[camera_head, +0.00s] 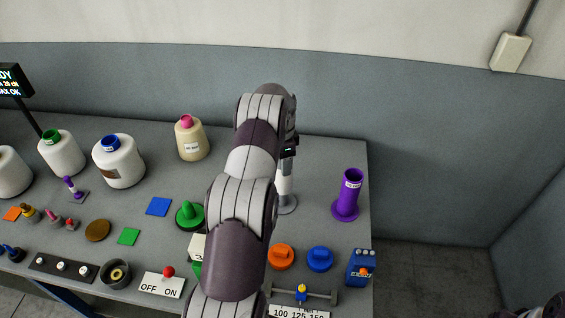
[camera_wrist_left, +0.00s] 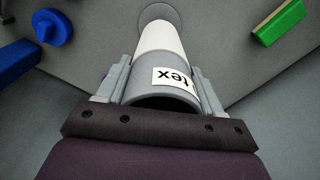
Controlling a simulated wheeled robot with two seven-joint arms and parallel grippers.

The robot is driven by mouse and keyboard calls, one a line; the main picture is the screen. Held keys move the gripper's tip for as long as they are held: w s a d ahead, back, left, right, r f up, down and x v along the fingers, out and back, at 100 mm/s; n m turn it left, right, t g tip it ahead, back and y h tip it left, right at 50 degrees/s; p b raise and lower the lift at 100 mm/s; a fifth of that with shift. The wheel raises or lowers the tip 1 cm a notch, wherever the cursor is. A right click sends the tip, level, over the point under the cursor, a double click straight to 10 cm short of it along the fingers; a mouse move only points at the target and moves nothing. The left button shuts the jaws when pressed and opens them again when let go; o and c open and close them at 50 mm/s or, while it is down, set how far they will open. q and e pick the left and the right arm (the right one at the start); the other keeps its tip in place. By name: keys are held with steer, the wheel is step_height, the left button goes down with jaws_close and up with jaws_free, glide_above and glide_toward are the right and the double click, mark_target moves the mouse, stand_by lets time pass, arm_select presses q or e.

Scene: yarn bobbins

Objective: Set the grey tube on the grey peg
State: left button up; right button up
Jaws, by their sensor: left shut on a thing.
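My left gripper (camera_head: 290,148) is shut on the grey tube (camera_wrist_left: 145,80), which has a white label reading "tex" in the left wrist view. A pale post (camera_wrist_left: 160,40) shows in line beyond the tube, rising from a round grey base (camera_wrist_left: 158,13). In the head view the grey peg's base (camera_head: 287,205) stands on the table, with a pale upright (camera_head: 284,182) between it and the gripper. My left arm covers much of this area. I cannot tell how far the tube is around the peg.
A purple tube (camera_head: 350,190) stands to the right, near the table's right edge. Orange (camera_head: 281,257) and blue (camera_head: 320,259) round pieces and a blue box (camera_head: 360,268) lie in front.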

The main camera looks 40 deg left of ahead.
stand_by(0.3)
arm_select(q)
steer(key=shift+f+b, duration=2.7)
steer(key=shift+f, duration=1)
steer(key=shift+f+b, duration=0.3)
steer(key=shift+f, duration=0.05)
steer(key=o, duration=1.4)
steer(key=shift+r, duration=0.15)
step_height(320, 180, up, 12)
steer(key=p, duration=0.7)
steer(key=shift+r, duration=0.25)
